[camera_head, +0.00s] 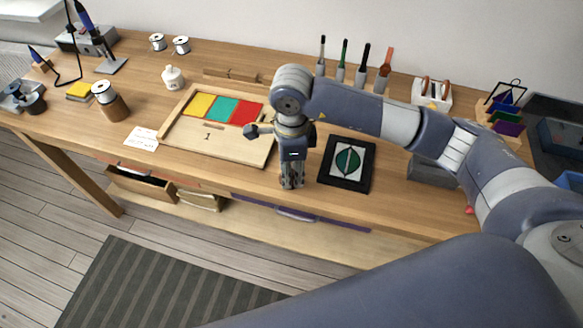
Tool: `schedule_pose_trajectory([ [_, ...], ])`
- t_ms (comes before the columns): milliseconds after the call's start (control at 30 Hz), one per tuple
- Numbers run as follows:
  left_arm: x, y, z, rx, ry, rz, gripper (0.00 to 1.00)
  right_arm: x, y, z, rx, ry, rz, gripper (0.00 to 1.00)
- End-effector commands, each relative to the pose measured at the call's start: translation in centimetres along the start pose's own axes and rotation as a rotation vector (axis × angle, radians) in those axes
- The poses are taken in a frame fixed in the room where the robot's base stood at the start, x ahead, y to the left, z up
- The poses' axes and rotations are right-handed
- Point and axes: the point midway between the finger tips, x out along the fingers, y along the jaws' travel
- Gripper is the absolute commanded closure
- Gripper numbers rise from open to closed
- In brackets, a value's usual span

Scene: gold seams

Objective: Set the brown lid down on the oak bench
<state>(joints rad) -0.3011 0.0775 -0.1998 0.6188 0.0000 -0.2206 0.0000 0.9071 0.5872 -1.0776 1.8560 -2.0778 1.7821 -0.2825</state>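The oak bench (75,130) runs across the view with its wooden top mostly visible. My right gripper (291,186) points down at the bench's front edge, between a wooden tray and a dark framed panel. Its fingers look close together, but I cannot tell whether they are shut or hold anything. I cannot make out a brown lid. My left gripper is not in view.
The wooden tray (205,147) holds yellow, green and red panels. The dark framed panel (364,178) lies right of my gripper. A white pot (173,78) and upright tools (362,70) stand farther back. An open drawer (140,186) juts out below. Bare bench shows near the front left.

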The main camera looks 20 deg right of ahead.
Motion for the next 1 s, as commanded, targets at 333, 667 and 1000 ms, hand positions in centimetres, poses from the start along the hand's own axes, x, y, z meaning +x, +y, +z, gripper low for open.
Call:
schedule_pose_trajectory([
  [333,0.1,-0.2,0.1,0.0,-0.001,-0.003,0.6,-1.7,-0.1,0.1,-0.001,-0.002,-0.004,0.66],
  [667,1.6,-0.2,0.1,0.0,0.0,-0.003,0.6,-8.8,-0.1,0.1,-0.001,-0.003,-0.005,0.66],
  [1000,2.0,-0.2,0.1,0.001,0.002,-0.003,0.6,-12.2,0.0,0.0,0.0,0.0,0.0,0.66],
])
